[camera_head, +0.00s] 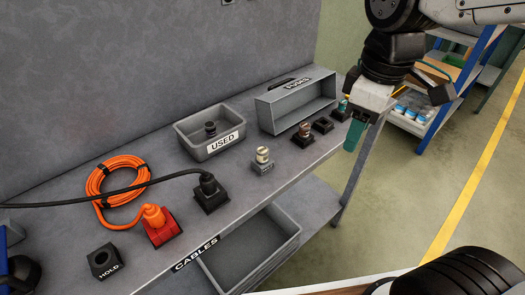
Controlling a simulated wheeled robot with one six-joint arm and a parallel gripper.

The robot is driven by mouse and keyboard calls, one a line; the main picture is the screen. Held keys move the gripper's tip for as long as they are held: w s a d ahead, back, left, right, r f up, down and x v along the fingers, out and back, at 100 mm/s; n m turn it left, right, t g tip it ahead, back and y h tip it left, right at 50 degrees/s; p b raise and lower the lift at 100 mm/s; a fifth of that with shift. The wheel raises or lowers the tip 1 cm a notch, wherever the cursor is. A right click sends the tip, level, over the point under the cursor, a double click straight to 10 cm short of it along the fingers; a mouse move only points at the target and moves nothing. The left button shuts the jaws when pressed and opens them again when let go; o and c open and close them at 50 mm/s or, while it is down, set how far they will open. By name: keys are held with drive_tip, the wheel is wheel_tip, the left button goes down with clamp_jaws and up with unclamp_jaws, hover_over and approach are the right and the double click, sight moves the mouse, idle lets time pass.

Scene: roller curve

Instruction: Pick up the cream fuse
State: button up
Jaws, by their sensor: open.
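The cream fuse (262,153) stands upright in a small grey block (262,168) near the front edge of the grey bench, about mid-bench. My gripper (354,131) hangs at the right end of the bench, pointing down, well to the right of the fuse and apart from it. One teal finger shows clearly and the other is mostly hidden. The jaws are open, and nothing is seen held between them.
A brown fuse (305,130) and a black socket (322,125) lie between the cream fuse and my gripper. Behind are the USED bin (190,145) and the FUSES tray (268,110). A black plug (208,187) and orange cable (105,180) lie left.

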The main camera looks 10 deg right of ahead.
drive_tip(key=w+a+f+n, duration=0.2)
drive_tip(key=w+a+n, duration=0.4)
drive_tip(key=a+n, duration=0.1)
drive_tip(key=n, duration=0.8)
hover_over(262, 150)
drive_tip(key=shift+g, duration=0.4)
drive_tip(key=f, duration=0.4)
drive_tip(key=shift+s+d+f, duration=0.2)
drive_tip(key=shift+d+f, duration=0.1)
drive_tip(key=shift+d, duration=0.05)
drive_tip(key=shift+a+f, duration=0.15)
drive_tip(key=shift+f, duration=0.15)
drive_tip(key=f, duration=0.7)
drive_tip(key=shift+w+a+f, duration=0.15)
drive_tip(key=shift+w, duration=0.1)
drive_tip(key=c, duration=1.1)
